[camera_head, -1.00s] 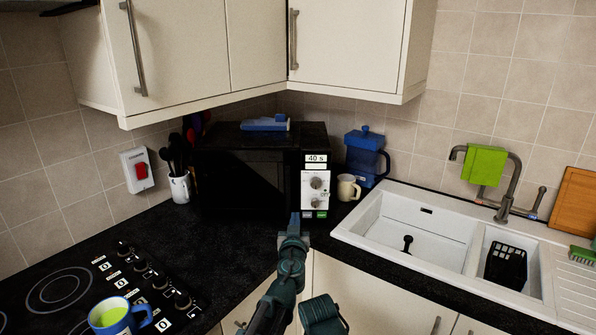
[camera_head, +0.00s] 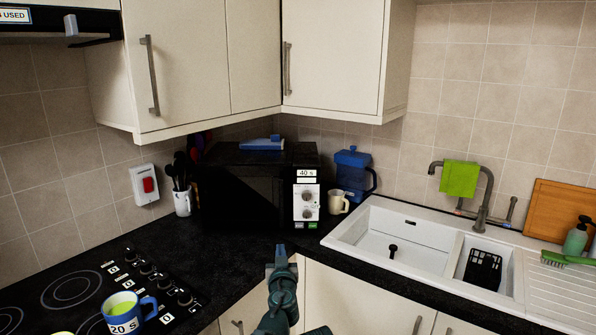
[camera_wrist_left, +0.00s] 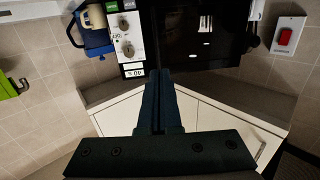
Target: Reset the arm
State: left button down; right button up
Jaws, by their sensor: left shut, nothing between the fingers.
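My left gripper (camera_head: 279,255) is in the lower middle of the head view, in front of the black worktop edge and below the microwave's control panel. Its arm comes up from the bottom edge of the picture. In the left wrist view the two fingers (camera_wrist_left: 160,100) lie close together, shut with nothing between them. The fingers appear apart from the microwave and the worktop. My right gripper is not in view.
A black microwave (camera_head: 237,190) stands in the corner, with a cream mug (camera_head: 338,203) and blue jug (camera_head: 354,172) beside it. A white sink (camera_head: 348,230) is at right, the hob (camera_head: 62,275) with a blue mug (camera_head: 121,312) at left. Cupboards (camera_head: 332,55) hang above.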

pick_arm(q)
jog(key=s+a+f+n+g+y, duration=0.2)
jog(key=s+a+f+g, duration=0.25)
jog(key=a, duration=0.35)
jog(key=s+a+f+n+g+y, duration=0.1)
jog(key=s+a+f+g+y, duration=0.2)
jog(key=s+a+f, duration=0.3)
jog(key=s+a+f+g+h, duration=0.2)
jog(key=s+f+g, duration=0.2)
jog(key=s+f, duration=0.15)
jog(key=s+d+f+m+g+h, duration=0.2)
jog(key=s+g, duration=0.1)
jog(key=s, duration=0.3)
jog(key=s+d+f+m+g+h, duration=0.2)
jog(key=s+f+h, duration=0.1)
jog(key=s, duration=0.2)
jog(key=s+d+r+m+p, duration=0.1)
jog(key=s+d, duration=0.1)
jog(key=d, duration=0.3)
jog(key=s+d+r+m+g+y+p, duration=0.1)
jog(key=s+d+r+m+p, duration=0.1)
jog(key=d, duration=0.4)
jog(key=shift+s+m+y, duration=0.3)
jog(key=shift+s, duration=0.45)
